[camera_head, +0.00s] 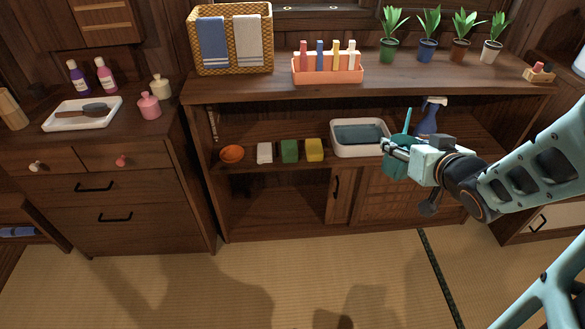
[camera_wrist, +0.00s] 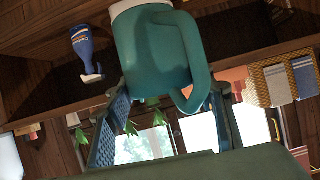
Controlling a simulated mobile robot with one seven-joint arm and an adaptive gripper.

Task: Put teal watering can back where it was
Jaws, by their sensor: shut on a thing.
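Whether the can's base touches the shelf cannot be told.
The basin (camera_head: 342,151) stands close left of the can. A blue spray bottle (camera_head: 429,118) stands behind it on the right. Potted plants stand on the cabinet top (camera_head: 330,92) above.

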